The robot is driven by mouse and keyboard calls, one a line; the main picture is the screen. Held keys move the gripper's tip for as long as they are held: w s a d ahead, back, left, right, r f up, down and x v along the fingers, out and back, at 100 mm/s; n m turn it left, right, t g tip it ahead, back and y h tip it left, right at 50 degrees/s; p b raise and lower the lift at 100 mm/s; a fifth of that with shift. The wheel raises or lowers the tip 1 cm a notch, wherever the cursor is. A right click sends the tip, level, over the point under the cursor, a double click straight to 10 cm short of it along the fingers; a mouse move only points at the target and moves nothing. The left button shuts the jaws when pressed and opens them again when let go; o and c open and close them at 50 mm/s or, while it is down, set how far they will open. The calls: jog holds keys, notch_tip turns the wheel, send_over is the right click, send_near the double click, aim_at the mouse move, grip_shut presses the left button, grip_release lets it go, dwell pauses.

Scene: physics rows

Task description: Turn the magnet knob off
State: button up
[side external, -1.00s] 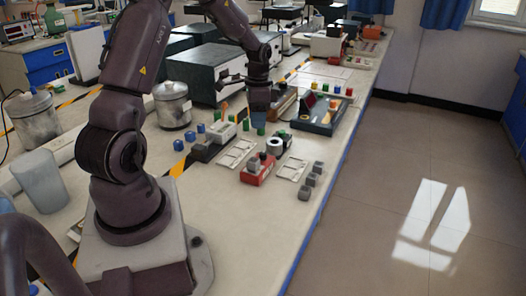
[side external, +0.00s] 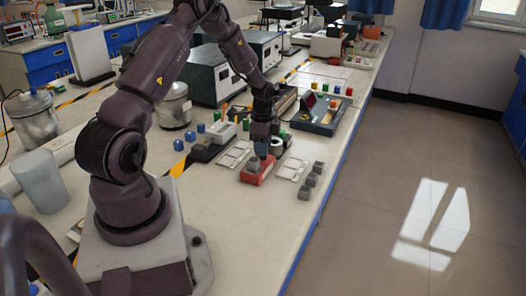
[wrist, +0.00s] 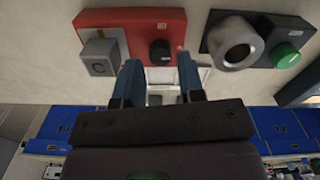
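A red box (side external: 258,177) stands on the bench, below my gripper (side external: 262,154). In the wrist view the red box (wrist: 115,17) carries a grey block (wrist: 98,58) on its left and a round black knob (wrist: 160,50) on its right. The black knob looks like the magnet knob; no label naming it is readable. My gripper (wrist: 158,70) is open, its two blue fingers apart with nothing held between them. The knob appears just beyond the fingertips, roughly in line with the gap. Contact cannot be told. In the side view the gripper hides the knob.
A dark box with a grey ring (wrist: 236,42) and a green button (wrist: 285,55) stands right of the red box in the wrist view. Small grey cubes (side external: 311,180) and white frames (side external: 292,169) lie nearby. Floor beyond the bench edge is clear.

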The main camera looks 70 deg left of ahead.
jog(key=shift+f, duration=1.1)
jog(key=c, duration=0.7)
jog(key=shift+o, duration=0.2)
